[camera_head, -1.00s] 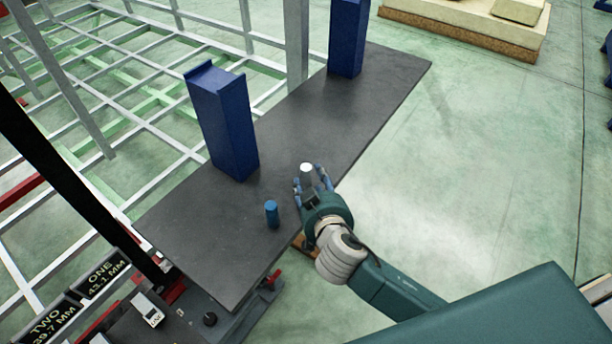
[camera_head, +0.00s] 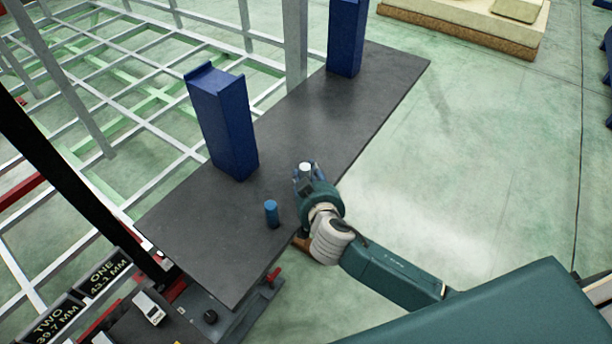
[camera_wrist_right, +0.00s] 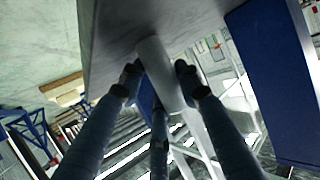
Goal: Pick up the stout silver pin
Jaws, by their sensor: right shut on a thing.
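The stout silver pin (camera_head: 305,168) is a short pale cylinder over the dark grey table top (camera_head: 310,110), near its right edge. My right gripper (camera_head: 306,172) is shut on it, with the fingers around its sides. In the right wrist view the silver pin (camera_wrist_right: 160,72) stands between the fingertips of my right gripper (camera_wrist_right: 158,75), and its far end meets the grey surface or lies very close to it; I cannot tell if it touches. My left gripper is not in view.
A blue cylinder (camera_head: 271,213) stands on the table left of my right gripper. A tall blue block (camera_head: 225,125) stands behind it, and another blue block (camera_head: 345,40) at the far end. A display panel (camera_head: 60,305) is at the lower left. The table between the blocks is clear.

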